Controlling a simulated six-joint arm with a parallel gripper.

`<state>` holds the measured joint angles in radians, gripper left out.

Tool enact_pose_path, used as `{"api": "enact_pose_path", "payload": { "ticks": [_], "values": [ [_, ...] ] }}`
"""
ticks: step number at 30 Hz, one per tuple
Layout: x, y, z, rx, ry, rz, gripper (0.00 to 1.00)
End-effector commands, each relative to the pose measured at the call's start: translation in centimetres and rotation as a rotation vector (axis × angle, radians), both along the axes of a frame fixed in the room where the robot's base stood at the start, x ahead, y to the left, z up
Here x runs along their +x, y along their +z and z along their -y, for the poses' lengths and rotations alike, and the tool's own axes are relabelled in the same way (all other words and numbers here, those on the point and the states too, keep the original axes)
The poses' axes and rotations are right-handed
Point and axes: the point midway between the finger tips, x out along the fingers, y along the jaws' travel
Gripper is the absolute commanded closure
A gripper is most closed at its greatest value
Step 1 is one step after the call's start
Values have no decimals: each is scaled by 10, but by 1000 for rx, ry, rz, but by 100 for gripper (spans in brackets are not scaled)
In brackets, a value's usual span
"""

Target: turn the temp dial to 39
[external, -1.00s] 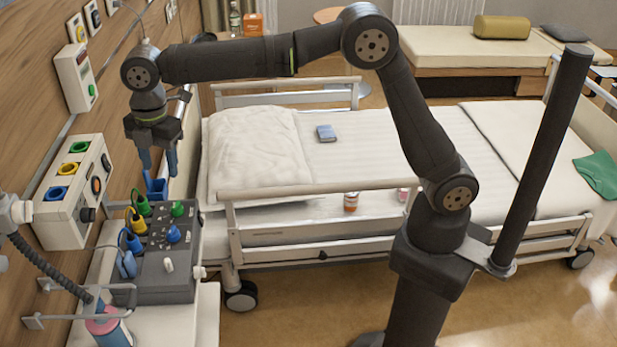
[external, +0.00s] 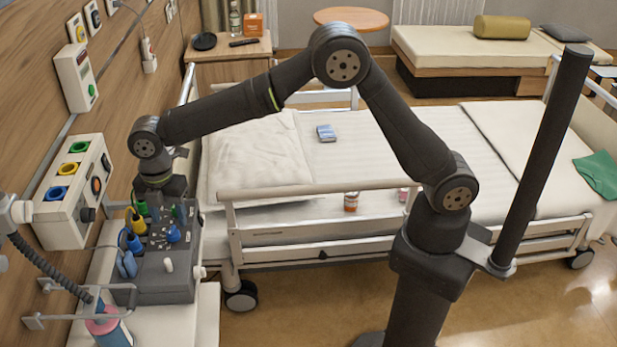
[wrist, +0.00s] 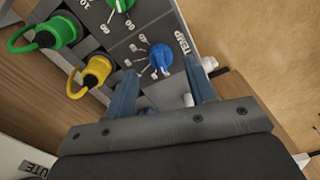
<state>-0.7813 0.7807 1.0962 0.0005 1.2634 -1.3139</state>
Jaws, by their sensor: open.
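The temp dial is a small blue knob (wrist: 161,57) on a dark grey control panel, beside the printed word TEMP in the wrist view. White scale marks fan out around one side of it; the numbers are too small to read. In the external view the blue knob (external: 173,234) stands on the panel's sloping top. My gripper (wrist: 160,70) is open, with its blue fingers apart and the dial showing between and just beyond their tips. No contact with the dial can be made out. In the external view my gripper (external: 166,211) is low over the panel, its fingers partly hidden.
A green knob (wrist: 120,4) sits near the dial. Green (wrist: 58,27) and yellow (wrist: 98,70) looped plugs stand to the left. A white knob (external: 168,265) is at the panel's front. The bed rail (external: 310,188) runs to the right.

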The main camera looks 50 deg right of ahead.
Motion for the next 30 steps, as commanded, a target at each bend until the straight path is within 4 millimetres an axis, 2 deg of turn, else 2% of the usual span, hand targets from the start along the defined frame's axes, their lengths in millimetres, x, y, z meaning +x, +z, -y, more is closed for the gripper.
{"api": "enact_pose_path", "payload": {
  "ticks": [3,7,18,24,25,30],
  "values": [
    [0,-19,0,-1,0,-1,50],
    [0,-31,0,-1,0,-1,50],
    [0,-36,0,2,0,1,50],
    [0,-36,0,2,0,1,89],
    [0,-36,0,2,0,1,93],
    [0,-35,0,1,-6,2,93]
  ]
}}
